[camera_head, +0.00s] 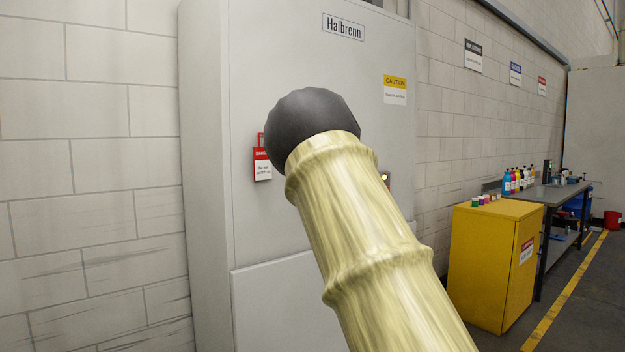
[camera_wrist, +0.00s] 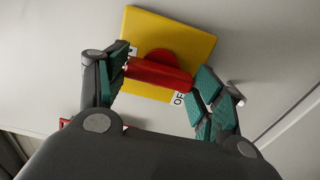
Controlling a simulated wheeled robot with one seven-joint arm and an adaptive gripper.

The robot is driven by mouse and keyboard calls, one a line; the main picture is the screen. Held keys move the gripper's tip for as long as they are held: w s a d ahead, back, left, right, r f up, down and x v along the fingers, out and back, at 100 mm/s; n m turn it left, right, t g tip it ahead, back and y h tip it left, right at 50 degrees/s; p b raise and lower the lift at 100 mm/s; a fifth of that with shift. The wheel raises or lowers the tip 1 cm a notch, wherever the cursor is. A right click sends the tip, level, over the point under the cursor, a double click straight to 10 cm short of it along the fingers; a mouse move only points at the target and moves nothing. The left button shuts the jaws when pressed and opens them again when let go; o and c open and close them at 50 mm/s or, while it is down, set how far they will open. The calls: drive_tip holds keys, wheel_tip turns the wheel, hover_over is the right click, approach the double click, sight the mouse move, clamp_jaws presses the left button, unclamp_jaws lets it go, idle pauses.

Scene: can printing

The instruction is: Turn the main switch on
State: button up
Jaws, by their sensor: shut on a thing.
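The main switch is a red rotary knob (camera_wrist: 158,58) with a bar handle on a square yellow plate (camera_wrist: 195,38), seen in the wrist view. The handle lies nearly crosswise in the picture, its right end slightly lower. My gripper (camera_wrist: 163,77) has its green-padded fingers at the two ends of the handle and is shut on it. In the head view my arm hides the switch and my gripper.
The grey Halbrenn cabinet (camera_head: 250,220) stands against a block wall. A red-and-white danger tag (camera_head: 262,165) hangs on its front, left of my arm. A yellow cabinet (camera_head: 485,265) with small pots and a workbench (camera_head: 550,194) with bottles stand to the right. Floor is clear at lower right.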

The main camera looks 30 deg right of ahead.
drive_tip(key=shift+f, duration=0.15)
drive_tip(key=o, duration=1)
drive_tip(key=s, duration=0.8)
drive_tip(key=s+d, duration=0.1)
drive_tip(key=s, duration=0.3)
